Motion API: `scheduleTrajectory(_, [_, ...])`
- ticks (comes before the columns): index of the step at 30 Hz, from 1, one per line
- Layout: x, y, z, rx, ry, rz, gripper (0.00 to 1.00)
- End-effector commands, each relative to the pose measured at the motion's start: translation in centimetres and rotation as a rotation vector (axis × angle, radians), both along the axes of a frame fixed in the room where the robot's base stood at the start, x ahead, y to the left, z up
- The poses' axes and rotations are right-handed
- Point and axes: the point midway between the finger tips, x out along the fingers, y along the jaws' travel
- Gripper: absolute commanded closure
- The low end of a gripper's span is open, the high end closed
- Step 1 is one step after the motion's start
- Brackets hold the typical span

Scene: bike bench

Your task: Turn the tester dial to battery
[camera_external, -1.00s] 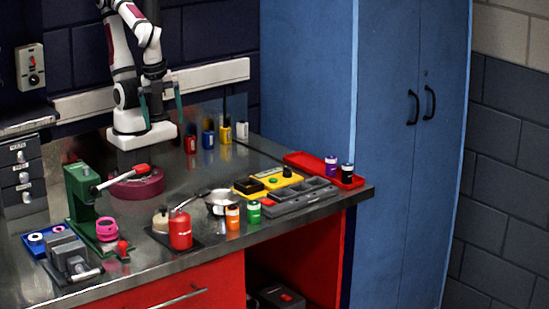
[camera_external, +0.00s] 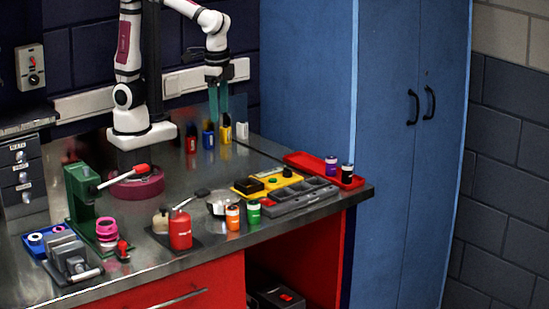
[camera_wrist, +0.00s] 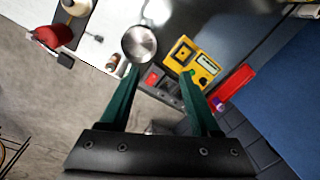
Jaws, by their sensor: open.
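The yellow tester (camera_external: 268,183) lies on the bench at the right, beside a grey tray; it also shows in the wrist view (camera_wrist: 192,64). My gripper (camera_external: 219,112) hangs above the back of the bench with green fingers pointing down, apart from the tester. In the wrist view my gripper (camera_wrist: 161,72) is open and empty, and the tester shows beyond the right finger.
A metal bowl (camera_external: 222,202) stands left of the tester. The grey tray (camera_external: 303,197) and a red tray (camera_external: 306,162) adjoin the tester. Several small containers stand at the back, below my gripper. A blue cabinet (camera_external: 390,120) rises at right.

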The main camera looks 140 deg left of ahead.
Motion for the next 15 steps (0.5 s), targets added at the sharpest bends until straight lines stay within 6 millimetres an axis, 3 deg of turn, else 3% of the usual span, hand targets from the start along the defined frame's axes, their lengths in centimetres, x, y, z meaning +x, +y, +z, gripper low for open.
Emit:
scheduleTrajectory(1, [1.8,4.8,-0.8,-0.005,-0.005,0.263,0.36])
scheduleTrajectory(3, [2.9,11.3,-2.2,-0.005,-0.021,0.610,0.36])
scheduleTrajectory(6, [2.5,18.5,-4.6,-0.003,-0.039,0.980,0.36])
scheduleTrajectory(9, [1.6,22.2,-6.1,0.000,-0.049,1.172,0.36])
scheduleTrajectory(15, [1.3,23.0,-6.9,0.001,-0.050,1.221,0.36])
